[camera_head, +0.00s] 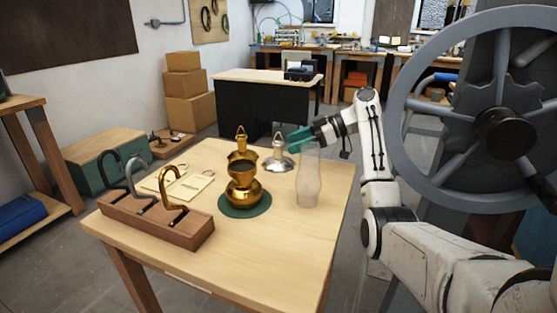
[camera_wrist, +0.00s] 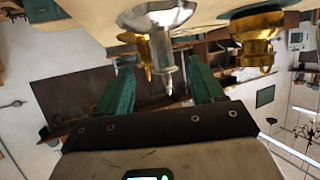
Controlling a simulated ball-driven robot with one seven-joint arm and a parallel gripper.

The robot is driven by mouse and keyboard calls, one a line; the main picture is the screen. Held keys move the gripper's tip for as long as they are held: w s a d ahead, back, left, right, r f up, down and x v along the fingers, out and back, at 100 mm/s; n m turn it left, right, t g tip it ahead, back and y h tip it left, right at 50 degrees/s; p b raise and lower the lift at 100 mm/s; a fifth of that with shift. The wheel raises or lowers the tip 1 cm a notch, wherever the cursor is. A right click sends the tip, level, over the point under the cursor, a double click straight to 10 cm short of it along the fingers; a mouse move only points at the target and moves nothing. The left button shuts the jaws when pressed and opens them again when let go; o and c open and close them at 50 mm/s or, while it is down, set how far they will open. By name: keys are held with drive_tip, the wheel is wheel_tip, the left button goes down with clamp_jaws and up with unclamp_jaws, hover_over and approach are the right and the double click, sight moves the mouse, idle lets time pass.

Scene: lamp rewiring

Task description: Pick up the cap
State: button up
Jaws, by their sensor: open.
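A silver cap (camera_head: 279,158) with a flared base and narrow top stands on the wooden table, near its back edge. A gold cap (camera_head: 241,141) shows to its left, behind the brass lamp (camera_head: 241,190). The frames do not tell which cap is meant. My gripper (camera_head: 293,139) is open and empty, just right of the silver cap's top. In the wrist view, which is upside down, the silver cap (camera_wrist: 163,40) lies between the two green fingers (camera_wrist: 162,88), apart from them as far as I can see. The gold cap (camera_wrist: 134,39) is partly hidden behind it.
A clear glass chimney (camera_head: 308,178) stands close below my gripper. The lamp rests on a round green mat (camera_head: 244,210). A wooden block with several hooks (camera_head: 152,220) and a pale card (camera_head: 190,186) lie to the left. The table's front right is clear.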

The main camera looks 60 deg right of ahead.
sight(278, 159)
drive_tip(key=x, duration=0.5)
drive_tip(key=shift+w+a, duration=0.3)
drive_tip(key=shift+a, duration=0.05)
drive_tip(key=c, duration=1.1)
